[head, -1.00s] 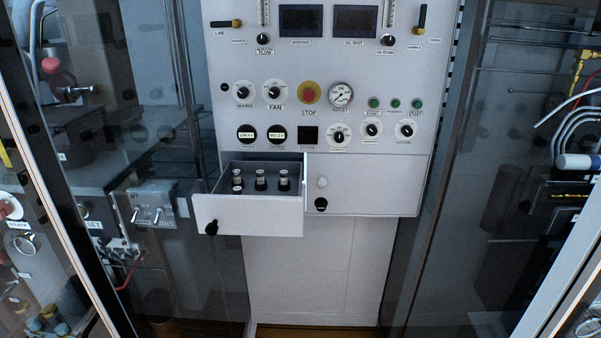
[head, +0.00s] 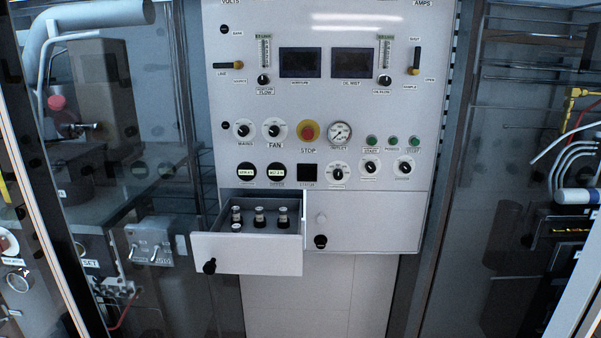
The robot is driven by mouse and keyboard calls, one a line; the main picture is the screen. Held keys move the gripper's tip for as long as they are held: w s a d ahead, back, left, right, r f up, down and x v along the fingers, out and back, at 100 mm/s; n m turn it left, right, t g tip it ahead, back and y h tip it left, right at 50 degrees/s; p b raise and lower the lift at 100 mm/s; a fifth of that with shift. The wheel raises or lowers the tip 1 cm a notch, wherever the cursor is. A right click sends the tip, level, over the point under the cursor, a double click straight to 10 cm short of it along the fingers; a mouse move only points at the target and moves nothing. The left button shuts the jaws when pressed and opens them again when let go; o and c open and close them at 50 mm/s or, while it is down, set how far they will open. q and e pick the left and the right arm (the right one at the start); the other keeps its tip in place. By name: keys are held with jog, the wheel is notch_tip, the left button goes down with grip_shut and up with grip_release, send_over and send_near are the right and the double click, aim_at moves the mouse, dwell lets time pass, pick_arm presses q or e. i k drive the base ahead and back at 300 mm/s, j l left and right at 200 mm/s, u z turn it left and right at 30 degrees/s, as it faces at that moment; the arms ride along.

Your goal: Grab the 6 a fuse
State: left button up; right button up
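An open drawer (head: 250,252) juts out from the lower left of the white panel. Several small cylindrical fuses with dark lower parts and pale tops stand upright in it. Three stand in a back row: a left fuse (head: 236,214), a middle fuse (head: 259,215) and a right fuse (head: 283,215). A shorter pale-topped fuse (head: 236,227) sits in front of the left one. Their ratings are too small to read, so I cannot tell which is the 6 A fuse. Neither of my grippers is in view.
The white panel (head: 320,100) carries knobs, a red stop button (head: 308,132), a gauge (head: 340,134) and two dark screens. A closed compartment door (head: 365,220) with a black knob (head: 320,241) is right of the drawer. Glass-like side panels flank both sides. Space before the drawer looks clear.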

aim_at(235, 209)
jog(key=i+l+u, duration=0.45)
jog(key=i, duration=0.75)
